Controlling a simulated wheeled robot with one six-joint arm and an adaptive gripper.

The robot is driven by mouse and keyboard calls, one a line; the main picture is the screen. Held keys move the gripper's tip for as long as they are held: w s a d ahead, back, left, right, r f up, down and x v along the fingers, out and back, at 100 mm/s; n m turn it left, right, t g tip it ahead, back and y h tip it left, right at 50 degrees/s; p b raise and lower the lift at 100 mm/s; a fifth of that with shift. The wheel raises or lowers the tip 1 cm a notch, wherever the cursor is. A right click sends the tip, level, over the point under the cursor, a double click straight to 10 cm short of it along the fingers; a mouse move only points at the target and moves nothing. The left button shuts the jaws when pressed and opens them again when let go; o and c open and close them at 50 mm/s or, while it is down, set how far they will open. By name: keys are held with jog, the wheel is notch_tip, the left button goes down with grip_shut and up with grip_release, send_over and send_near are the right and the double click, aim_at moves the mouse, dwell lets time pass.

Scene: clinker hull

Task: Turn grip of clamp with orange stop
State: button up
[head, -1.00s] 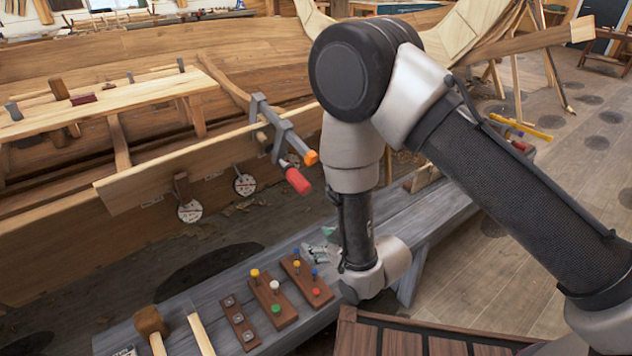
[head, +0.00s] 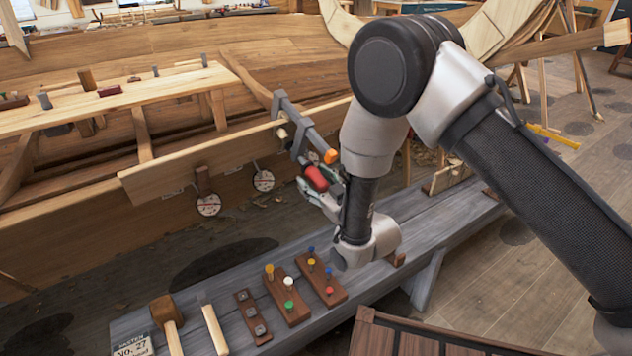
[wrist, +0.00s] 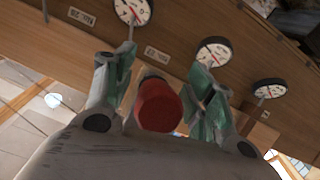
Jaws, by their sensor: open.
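The grey clamp (head: 296,122) sits over the edge of the hull plank, with an orange stop (head: 330,156) at the end of its bar. Its red grip (head: 316,178) points down toward me. My gripper (head: 312,190) is at the grip, its fingers open. In the wrist view the red grip (wrist: 158,106) lies between the two green-padded fingers of my gripper (wrist: 158,88), with a visible gap on each side. The grip's far end and spindle are mostly hidden behind its round end.
Round dial gauges (wrist: 213,52) hang on the hull planking (wrist: 175,30). Below the hull stands a grey bench (head: 215,272) with a mallet (head: 166,320), a chisel-like tool (head: 213,328) and peg blocks (head: 287,297). A slatted wooden surface (head: 420,342) is in front.

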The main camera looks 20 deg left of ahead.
jog(key=c, duration=1)
jog(key=shift+c, duration=0.2)
jog(key=shift+g, duration=0.3)
jog(key=shift+s+a+m+g+y, duration=0.15)
jog(key=shift+m+g+y, duration=0.45)
jog(key=shift+m, duration=0.4)
jog(key=shift+s+a+m+g+y, duration=0.1)
jog(key=shift+s+m+g+y, duration=0.15)
jog(key=shift+m+g+y, duration=0.6)
jog(key=shift+s+r+m+g+y, duration=0.15)
jog(key=shift+m+g+y, duration=0.45)
jog(key=shift+m, duration=0.65)
jog(key=shift+s+a+m+g+y, duration=0.1)
jog(key=shift+s+m+g+y, duration=0.15)
jog(key=shift+m+g+y, duration=0.75)
jog(key=shift+m+t+h, duration=0.25)
jog(key=shift+m+h, duration=0.1)
jog(key=shift+m, duration=0.05)
